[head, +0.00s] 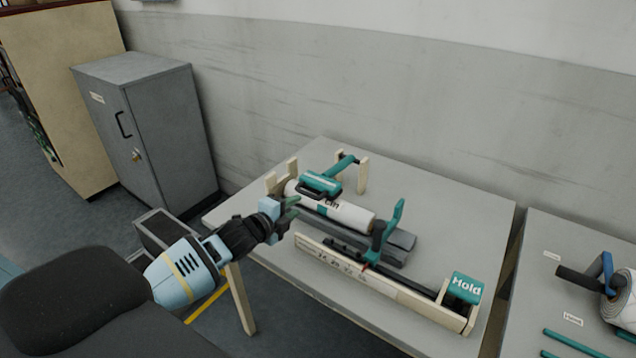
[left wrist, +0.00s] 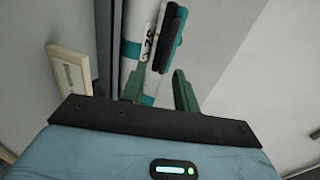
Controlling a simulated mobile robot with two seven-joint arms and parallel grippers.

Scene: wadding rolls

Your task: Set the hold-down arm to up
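A teal arm with a flat pad and black handle (head: 318,186) lies low over a white wadding roll (head: 340,210). Its teal bar runs back to a wooden post; it looks like the hold-down arm, in its lowered position. A teal plate marked "Hold" (head: 467,288) sits at the right end of the wooden rail. My left gripper (head: 293,207) is at the left edge of the table, beside the roll's near end, apart from the handle as far as I can tell. In the left wrist view its green fingers (left wrist: 158,92) are spread and empty, with a black and teal part (left wrist: 171,38) beyond them.
A wooden rail (head: 370,283) with a teal lever (head: 397,215) stands along the table's (head: 450,208) near side. Grey bars lie behind it. A second table (head: 545,300) at right holds another roll (head: 623,300). A grey cabinet (head: 165,130) stands at left.

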